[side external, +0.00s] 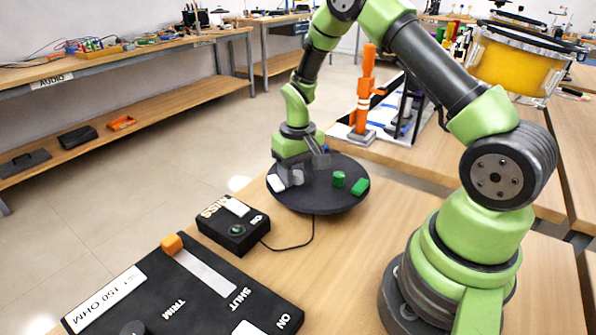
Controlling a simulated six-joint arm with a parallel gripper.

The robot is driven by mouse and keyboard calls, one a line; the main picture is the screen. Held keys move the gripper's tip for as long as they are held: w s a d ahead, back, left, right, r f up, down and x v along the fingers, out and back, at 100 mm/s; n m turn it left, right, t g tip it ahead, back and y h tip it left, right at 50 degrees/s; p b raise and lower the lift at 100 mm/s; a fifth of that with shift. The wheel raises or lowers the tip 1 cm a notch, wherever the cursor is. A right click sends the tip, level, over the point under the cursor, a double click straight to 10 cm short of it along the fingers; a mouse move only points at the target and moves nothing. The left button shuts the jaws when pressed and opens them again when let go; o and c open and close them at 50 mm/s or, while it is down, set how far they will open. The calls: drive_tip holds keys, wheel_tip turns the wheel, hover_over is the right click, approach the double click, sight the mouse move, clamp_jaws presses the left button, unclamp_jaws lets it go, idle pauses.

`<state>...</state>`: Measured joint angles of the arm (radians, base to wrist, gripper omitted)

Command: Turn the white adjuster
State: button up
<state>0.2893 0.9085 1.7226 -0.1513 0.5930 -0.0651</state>
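My gripper (303,170) is low over the left half of a round dark disc (316,203), pointing down. Its grey fingers look spread, but what lies between them is partly hidden. A small white piece (277,184) sits at the disc's left edge, right beside the gripper; I cannot tell if they touch. Another white piece (236,208) is on a small black box with a green button (237,230). A white part (248,328) also shows at the lower edge of the large black panel (215,295). Which of these is the white adjuster is not clear.
A green cylinder (338,179) and a green block (360,186) are on the disc's right side. A cable runs from the small box towards the disc. The panel carries an orange slider knob (171,243). An orange tower (365,90) stands behind. The table right of the panel is clear.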

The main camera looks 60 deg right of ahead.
wheel_tip(320, 180, up, 9)
drive_tip(key=shift+r, duration=0.5)
wheel_tip(320, 180, up, 12)
drive_tip(key=t, duration=0.3)
hover_over(298, 174)
drive_tip(key=s+a, duration=0.6)
drive_tip(key=s+a+r+t+y, duration=0.1)
drive_tip(key=s+a+t, duration=0.1)
drive_tip(key=s, duration=0.4)
drive_tip(key=s+a+r+t+y, duration=0.1)
drive_tip(key=s+a+r+t, duration=0.1)
drive_tip(key=s+a, duration=0.2)
drive_tip(key=shift+s+r, duration=0.15)
drive_tip(key=shift+s, duration=0.8)
